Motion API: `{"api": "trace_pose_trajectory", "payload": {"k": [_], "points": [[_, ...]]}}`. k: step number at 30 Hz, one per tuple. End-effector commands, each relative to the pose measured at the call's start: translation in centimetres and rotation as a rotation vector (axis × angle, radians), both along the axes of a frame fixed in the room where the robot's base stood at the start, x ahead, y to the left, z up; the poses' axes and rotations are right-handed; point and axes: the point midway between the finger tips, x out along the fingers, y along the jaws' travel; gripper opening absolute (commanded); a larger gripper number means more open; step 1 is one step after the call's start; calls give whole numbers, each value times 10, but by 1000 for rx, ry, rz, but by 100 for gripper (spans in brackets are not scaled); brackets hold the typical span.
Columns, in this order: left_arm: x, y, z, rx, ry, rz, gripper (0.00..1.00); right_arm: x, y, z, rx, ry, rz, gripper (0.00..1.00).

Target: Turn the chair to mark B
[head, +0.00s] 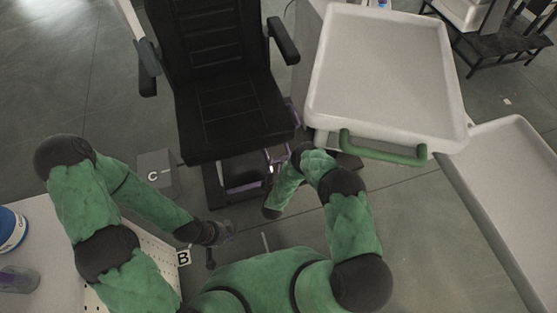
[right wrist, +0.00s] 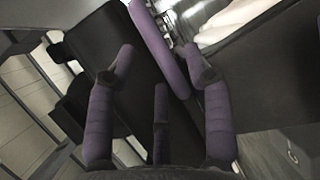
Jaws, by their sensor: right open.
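The black padded chair (head: 225,105) stands in the upper middle of the head view, with its seat towards me and dark armrests on both sides. A white plate with B (head: 183,257) is at the lower left, and a plate with C (head: 153,176) stands left of the seat. My right gripper (right wrist: 158,75) is open, its purple fingers spread around the near end of a purple bar (right wrist: 158,42); I cannot tell whether they touch. In the head view my right forearm hides most of it near the seat's front right corner. My left gripper (head: 218,233) is low, right of B; its fingers are unclear.
A white tray (head: 385,65) with a green handle (head: 385,148) stands close right of the chair. Another pale tray top (head: 505,190) is at the far right. A white table (head: 45,245) with a blue-and-white container (head: 10,229) is at the left. Grey floor shows between.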

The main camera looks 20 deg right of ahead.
Motion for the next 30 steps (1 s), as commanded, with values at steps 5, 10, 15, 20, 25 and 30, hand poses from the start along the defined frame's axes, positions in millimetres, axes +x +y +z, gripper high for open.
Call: {"api": "trace_pose_trajectory", "payload": {"k": [5, 10, 15, 20, 25, 30], "points": [[0, 0, -11, 0, 0, 0, 0, 22, -9, -6, -1, -2, -2, 51], [0, 0, -14, 0, 0, 0, 0, 31, -12, -7, -1, -1, -1, 51], [0, 0, -14, 0, -1, 0, 0, 33, -13, -6, 0, 0, -1, 51], [0, 0, -14, 0, -1, 0, 0, 32, -13, -6, 0, 0, -1, 43], [0, 0, -14, 0, 0, 0, 0, 32, -13, -6, 0, 0, 0, 0], [0, 0, -14, 0, -1, 0, 0, 32, -12, -6, 0, 0, -1, 0]]}}
